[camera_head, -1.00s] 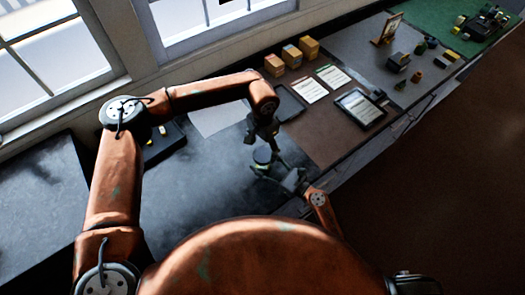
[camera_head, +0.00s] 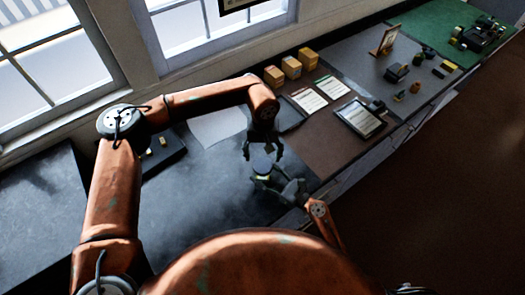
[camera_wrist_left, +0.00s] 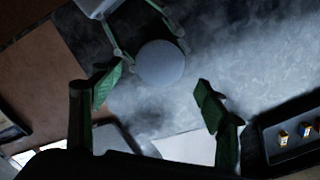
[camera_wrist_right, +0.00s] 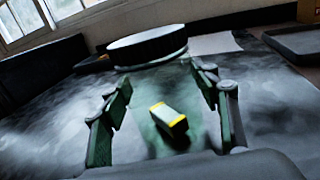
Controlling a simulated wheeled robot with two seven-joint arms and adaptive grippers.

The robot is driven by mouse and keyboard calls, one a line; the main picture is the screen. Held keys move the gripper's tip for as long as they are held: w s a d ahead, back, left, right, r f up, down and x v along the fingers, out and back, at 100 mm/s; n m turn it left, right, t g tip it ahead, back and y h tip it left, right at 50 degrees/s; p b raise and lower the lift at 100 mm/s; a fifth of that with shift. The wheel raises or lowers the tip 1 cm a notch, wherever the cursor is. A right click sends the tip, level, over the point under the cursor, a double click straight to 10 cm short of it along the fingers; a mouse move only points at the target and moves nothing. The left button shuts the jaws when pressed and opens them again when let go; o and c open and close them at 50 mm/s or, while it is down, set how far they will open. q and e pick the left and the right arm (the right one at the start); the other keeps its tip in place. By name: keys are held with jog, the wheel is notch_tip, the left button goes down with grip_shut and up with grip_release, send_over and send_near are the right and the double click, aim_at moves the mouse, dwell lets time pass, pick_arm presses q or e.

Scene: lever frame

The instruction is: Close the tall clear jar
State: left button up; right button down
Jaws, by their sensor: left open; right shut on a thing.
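The tall clear jar (camera_wrist_right: 160,95) stands between the fingers of my right gripper (camera_wrist_right: 163,105), which is shut on it; a white and yellow block (camera_wrist_right: 169,118) shows through its wall. A dark round lid (camera_wrist_right: 147,47) sits at the jar's top; I cannot tell whether it is fully seated. In the left wrist view the lid (camera_wrist_left: 160,63) is a grey disc, with my right gripper's fingers beside it. My left gripper (camera_head: 264,153) is open and empty, above and apart from the lid; its fingers (camera_wrist_left: 155,95) also show in the left wrist view.
A dark tray (camera_head: 163,153) with small pieces lies left of the jar. The dark counter (camera_head: 205,180) left of the jar is mostly clear.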

pick_arm(q)
jog(key=n, duration=0.4)
jog(key=shift+r, duration=0.15)
jog(key=n, duration=0.4)
jog(key=shift+r, duration=0.15)
jog(key=n, duration=0.4)
jog(key=shift+r, duration=0.2)
jog(key=n, duration=0.3)
jog(key=shift+r+n, duration=0.15)
jog(key=shift+n, duration=0.15)
jog(key=n, duration=0.4)
jog(key=shift+r, duration=0.15)
jog(key=n, duration=0.4)
jog(key=shift+r, duration=0.15)
jog(key=n, duration=0.6)
jog(key=shift+r+n, duration=0.3)
jog(key=shift+f, duration=0.1)
